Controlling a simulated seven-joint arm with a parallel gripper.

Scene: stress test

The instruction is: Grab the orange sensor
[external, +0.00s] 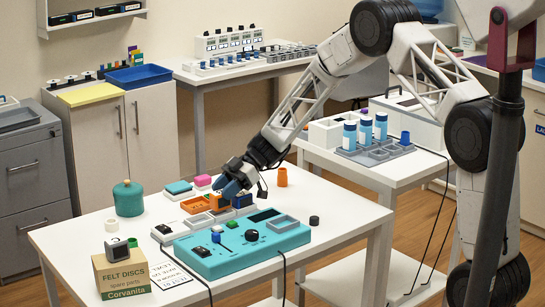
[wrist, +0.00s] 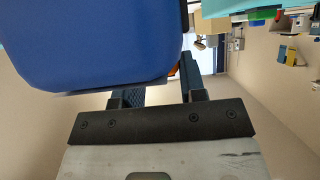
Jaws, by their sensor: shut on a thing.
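My gripper (external: 229,187) is at the back of the table, pointing down among small items. Its fingers are closed on a small orange thing, apparently the orange sensor (external: 217,203), just below the fingertips. In the wrist view only a sliver of orange (wrist: 173,70) shows between the fingers. A large blue block (wrist: 90,40) hides the left fingertip and most of the held thing there. A dark blue block (external: 243,200) stands close beside the gripper in the external view.
An orange tray (external: 195,205) is to the left, an orange cylinder (external: 282,177) to the right. A green jar (external: 128,198) and a felt discs box (external: 122,275) stand at the left.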

